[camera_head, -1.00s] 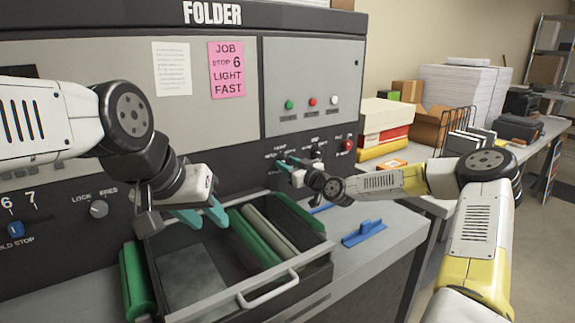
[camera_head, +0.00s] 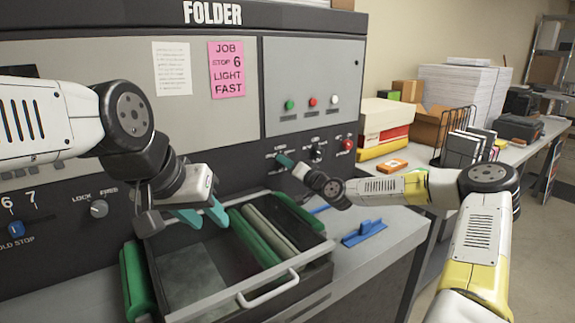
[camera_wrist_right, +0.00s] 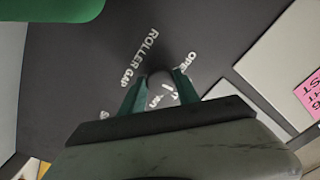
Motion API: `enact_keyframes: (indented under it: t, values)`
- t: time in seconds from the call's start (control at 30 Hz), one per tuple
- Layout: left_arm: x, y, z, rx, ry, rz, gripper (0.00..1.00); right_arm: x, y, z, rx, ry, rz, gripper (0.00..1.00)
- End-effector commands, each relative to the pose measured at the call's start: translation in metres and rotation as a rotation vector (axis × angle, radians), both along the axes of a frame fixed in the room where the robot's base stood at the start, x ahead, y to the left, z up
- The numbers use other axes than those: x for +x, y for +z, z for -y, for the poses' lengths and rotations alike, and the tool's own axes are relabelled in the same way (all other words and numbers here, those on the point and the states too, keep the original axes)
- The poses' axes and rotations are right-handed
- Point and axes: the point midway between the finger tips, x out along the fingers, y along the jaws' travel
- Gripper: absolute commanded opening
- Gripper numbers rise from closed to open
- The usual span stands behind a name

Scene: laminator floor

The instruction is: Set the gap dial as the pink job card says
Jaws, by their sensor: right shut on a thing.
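The pink job card (camera_head: 227,70) on the machine front reads JOB, STOP 6, LIGHT, FAST. Its edge also shows in the right wrist view (camera_wrist_right: 312,94). My right gripper (camera_head: 287,162) is at the lower right of the panel. In the right wrist view its green fingers (camera_wrist_right: 160,88) are shut on the grey gap dial (camera_wrist_right: 162,92), under the words ROLLER GAP. A word starting OPE stands beside the right finger; other labels are partly hidden. My left gripper (camera_head: 203,215) is open and empty above the roller tray.
The open tray (camera_head: 268,290) with green and pale rollers juts out below both grippers. A LOCK knob (camera_head: 99,209) and a blue fold stop slider (camera_head: 16,229) are at left. A dark knob (camera_head: 317,152) and red button (camera_head: 347,145) sit right of my right gripper.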

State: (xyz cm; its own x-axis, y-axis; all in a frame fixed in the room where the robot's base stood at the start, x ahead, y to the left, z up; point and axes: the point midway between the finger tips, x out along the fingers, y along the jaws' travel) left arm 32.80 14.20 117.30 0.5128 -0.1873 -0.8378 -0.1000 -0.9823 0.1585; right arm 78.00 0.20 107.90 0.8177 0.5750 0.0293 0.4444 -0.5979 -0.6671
Motion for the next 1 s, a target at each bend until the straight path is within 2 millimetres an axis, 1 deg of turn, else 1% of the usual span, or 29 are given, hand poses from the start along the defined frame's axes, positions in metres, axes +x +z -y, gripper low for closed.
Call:
enact_keyframes:
  t: [0.1,0.33,0.87,0.9,1.0]
  values:
    - [0.0,0.0,0.0,0.0,0.0,0.0,0.36,-0.0003,-0.0011,0.0,0.052,0.0,-0.036,0.0]
    - [0.0,0.0,0.0,0.0,0.0,0.0,0.36,-0.0003,-0.0011,0.0002,0.112,0.0,-0.077,0.0]
    - [0.0,0.0,0.0,0.0,0.0,0.0,0.36,-0.0003,-0.0015,0.0002,0.132,0.0,-0.091,0.0]
    - [0.0,0.0,0.0,0.0,0.0,0.0,0.36,-0.0003,-0.0015,0.0002,0.131,0.0,-0.091,0.41]
    - [0.0,0.0,0.0,0.0,0.0,0.0,0.36,-0.0003,-0.0012,0.0002,0.131,0.0,-0.091,0.6]
